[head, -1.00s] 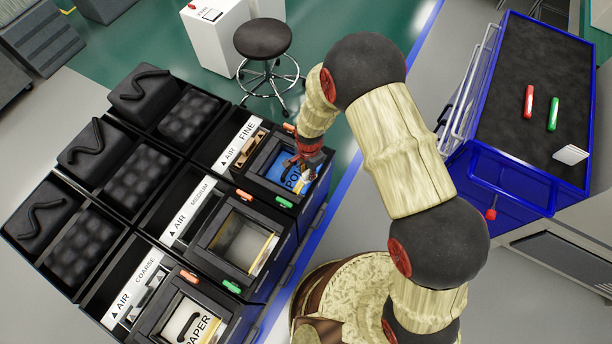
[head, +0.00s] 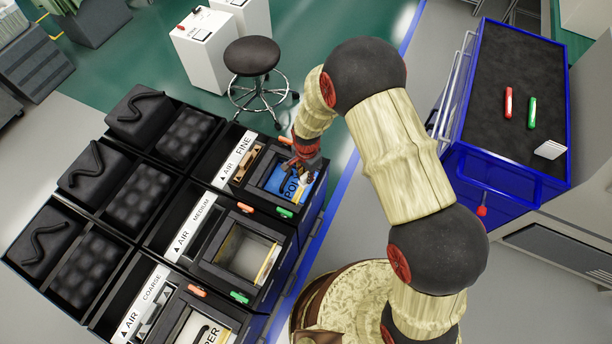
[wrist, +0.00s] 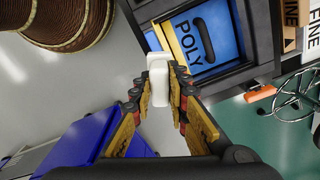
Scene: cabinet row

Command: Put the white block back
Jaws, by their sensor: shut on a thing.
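A white block (wrist: 158,78) stands between the fingertips of my gripper (wrist: 165,70) in the wrist view, and the gripper is shut on it. In the head view my gripper (head: 304,163) is over the FINE unit at the far end of the cabinet row. Below it is an open bin with a blue POLY panel (head: 284,178), which also shows in the wrist view (wrist: 208,38) beyond the block. The block looks apart from the bin's rim in the wrist view. In the head view the fingers mostly hide it.
The MEDIUM bin (head: 240,250) and a PAPER bin (head: 197,328) stand nearer in the same row. A blue cart (head: 505,190) at the right carries a red marker (head: 508,102), a green marker (head: 532,112) and a white item (head: 551,149). A stool (head: 252,56) stands behind the row.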

